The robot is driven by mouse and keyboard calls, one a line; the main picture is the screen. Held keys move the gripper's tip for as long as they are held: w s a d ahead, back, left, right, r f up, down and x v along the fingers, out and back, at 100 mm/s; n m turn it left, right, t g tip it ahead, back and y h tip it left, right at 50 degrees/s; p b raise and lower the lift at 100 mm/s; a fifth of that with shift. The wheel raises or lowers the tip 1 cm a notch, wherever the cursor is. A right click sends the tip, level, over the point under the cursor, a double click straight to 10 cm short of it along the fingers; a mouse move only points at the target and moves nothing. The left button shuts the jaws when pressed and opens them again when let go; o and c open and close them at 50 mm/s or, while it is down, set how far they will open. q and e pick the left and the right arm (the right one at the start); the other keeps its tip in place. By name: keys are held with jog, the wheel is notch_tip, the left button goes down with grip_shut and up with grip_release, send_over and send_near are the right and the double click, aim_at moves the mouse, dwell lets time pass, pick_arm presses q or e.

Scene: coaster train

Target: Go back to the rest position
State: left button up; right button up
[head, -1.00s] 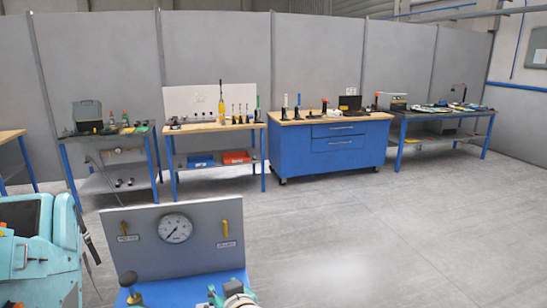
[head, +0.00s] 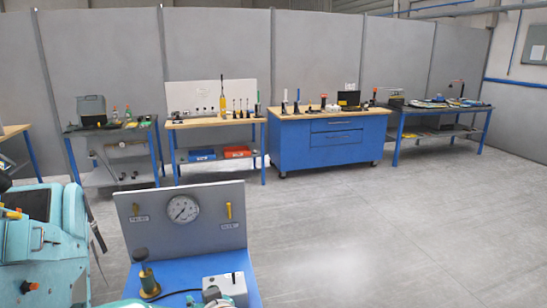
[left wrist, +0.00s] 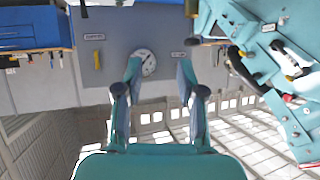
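My left gripper (left wrist: 158,68) is open in the left wrist view, with its two teal fingers apart and nothing between them. Beyond the fingers is the grey panel (left wrist: 107,72) with the round gauge (left wrist: 143,62). In the head view this panel (head: 155,232) stands upright at the back of a blue bench top (head: 178,274), with the gauge (head: 183,209) on it. Teal parts at the bottom edge are cut off, so the left gripper's fingers cannot be made out there. My right gripper is not in view.
A teal machine (head: 42,240) stands close at the left; it also shows in the left wrist view (left wrist: 265,60). A brass fitting with a dark knob (head: 147,279) stands on the bench. Workbenches and a blue cabinet (head: 330,141) line the back. The grey floor (head: 400,235) at the right is clear.

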pick_arm(q)
jog(key=s+a+f+m+g+h, duration=0.1)
jog(key=s+a+f, duration=0.15)
jog(key=f, duration=0.55)
jog(key=s+a+f+m+g+h+b, duration=0.15)
jog(key=a+f, duration=0.25)
jog(key=f, duration=0.4)
jog(key=s+a+f+m+g, duration=0.1)
jog(key=s+a+f, duration=0.2)
jog(key=f, duration=0.5)
jog(key=s+d+f+g+h, duration=0.2)
jog(key=s+d+f+h, duration=0.2)
jog(key=s+f, duration=0.4)
jog(key=s+d+f+g+h, duration=0.1)
jog(key=s+d+g+h, duration=0.3)
jog(key=s+d, duration=0.5)
jog(key=s, duration=0.4)
jog(key=shift+d+f, duration=0.15)
jog(key=shift+h, duration=0.25)
